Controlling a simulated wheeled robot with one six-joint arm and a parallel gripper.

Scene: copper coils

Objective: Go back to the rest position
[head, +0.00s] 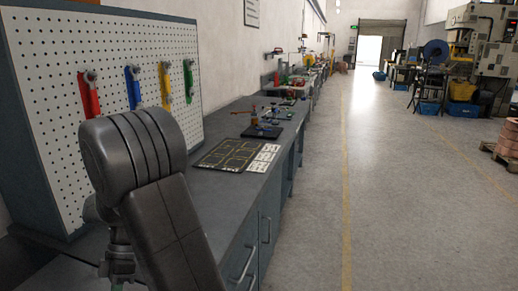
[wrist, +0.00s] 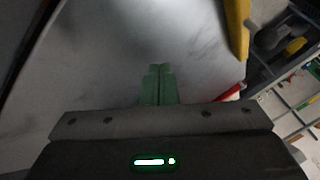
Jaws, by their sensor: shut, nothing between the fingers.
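My gripper (wrist: 159,84) shows in the wrist view as two green fingers pressed together at the middle, with nothing between them. Behind the fingertips is a pale, smooth, blurred surface. In the head view my dark grey arm rises at the left, in front of the pegboard and workbench. My gripper's fingers cannot be made out clearly there.
A white pegboard (head: 50,100) holds red (head: 89,97), blue (head: 133,87) and yellow (head: 165,85) items. The grey workbench (head: 232,200) carries a dark mat (head: 228,155). Copper coils (head: 508,138) sit on a pallet at the right. The central floor (head: 410,190) is clear.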

